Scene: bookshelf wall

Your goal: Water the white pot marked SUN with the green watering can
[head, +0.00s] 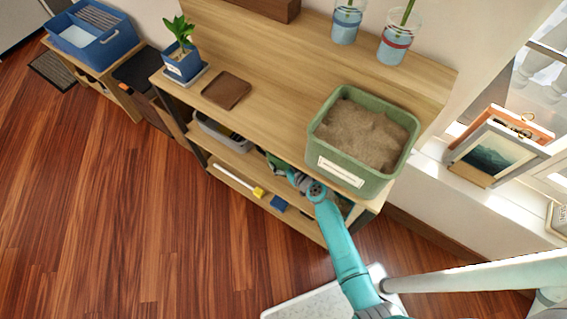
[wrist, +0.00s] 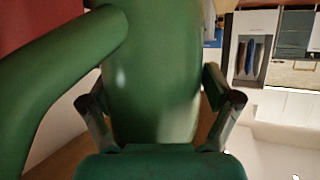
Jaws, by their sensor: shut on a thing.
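The green watering can (wrist: 60,70) fills much of the wrist view, with a thick curved tube of it on the left. My gripper (wrist: 155,95) has a finger on each side of a broad green part of the can and is shut on it. In the head view my gripper (head: 290,174) reaches into the shelf below the worktop, and only a small bit of green shows beside it, partly hidden by the top board. I see no white pot marked SUN in either view.
On the wooden shelf top (head: 270,62) stand a blue pot with a plant (head: 183,65), a brown tray (head: 227,90), a green soil bin (head: 330,165) and two glasses with stems (head: 395,42). The top board overhangs my gripper. Open wooden floor (head: 120,220) lies left.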

